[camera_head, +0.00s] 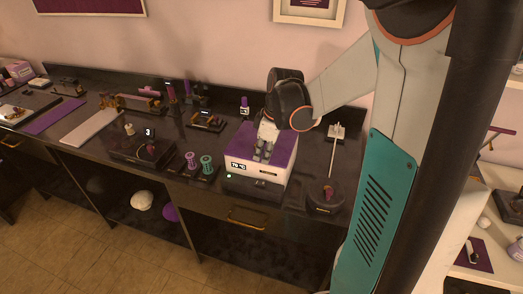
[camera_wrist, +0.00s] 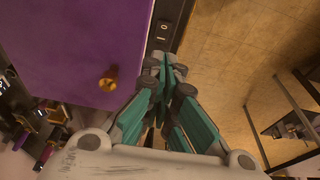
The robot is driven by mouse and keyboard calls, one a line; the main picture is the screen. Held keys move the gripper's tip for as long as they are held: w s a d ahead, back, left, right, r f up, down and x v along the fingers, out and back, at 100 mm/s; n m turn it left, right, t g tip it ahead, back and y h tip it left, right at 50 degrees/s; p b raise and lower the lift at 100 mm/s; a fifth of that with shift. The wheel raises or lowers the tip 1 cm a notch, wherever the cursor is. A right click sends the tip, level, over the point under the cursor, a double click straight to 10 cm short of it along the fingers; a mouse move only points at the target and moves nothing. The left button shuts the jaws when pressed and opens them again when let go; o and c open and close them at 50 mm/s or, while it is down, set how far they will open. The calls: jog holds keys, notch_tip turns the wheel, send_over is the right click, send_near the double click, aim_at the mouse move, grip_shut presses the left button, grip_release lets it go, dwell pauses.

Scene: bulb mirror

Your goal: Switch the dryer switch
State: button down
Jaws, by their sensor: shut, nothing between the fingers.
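The dryer (camera_head: 245,168) is a white box with a purple top on the black counter, with a lit display reading about 75 °C on its front. In the wrist view its purple top (camera_wrist: 75,40) fills the upper left, with a brass knob (camera_wrist: 108,82) on it. A dark switch (camera_wrist: 163,32) with 0 and 1 marks sits along the dryer's edge, just beyond my fingertips. My gripper (camera_head: 264,152) is over the front part of the dryer. In the wrist view my gripper (camera_wrist: 170,72) has its teal fingers together and empty. I cannot tell whether they touch the dryer.
Purple and teal spools (camera_head: 207,164) stand left of the dryer. A round dark stand with a rod (camera_head: 328,190) stands to its right. A small device with a display (camera_head: 146,148) is farther left. Open floor (camera_head: 60,235) lies in front of the counter.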

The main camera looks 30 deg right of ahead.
aim_at(261, 183)
jog(key=b+x, duration=0.1)
jog(key=x, duration=0.2)
jog(key=b+x, duration=0.1)
jog(key=x, duration=0.2)
jog(key=s+b+x, duration=0.1)
jog(key=x, duration=0.2)
jog(key=shift+d+f, duration=0.3)
jog(key=shift+f, duration=0.05)
jog(key=shift+s+d+f+t+y+b, duration=0.3)
jog(key=shift+f+t+y+b, duration=0.15)
jog(key=shift+b, duration=0.3)
jog(key=shift+s+d+f, duration=0.1)
jog(key=shift+s, duration=0.15)
jog(key=shift+w, duration=0.15)
jog(key=shift+w+a, duration=0.4)
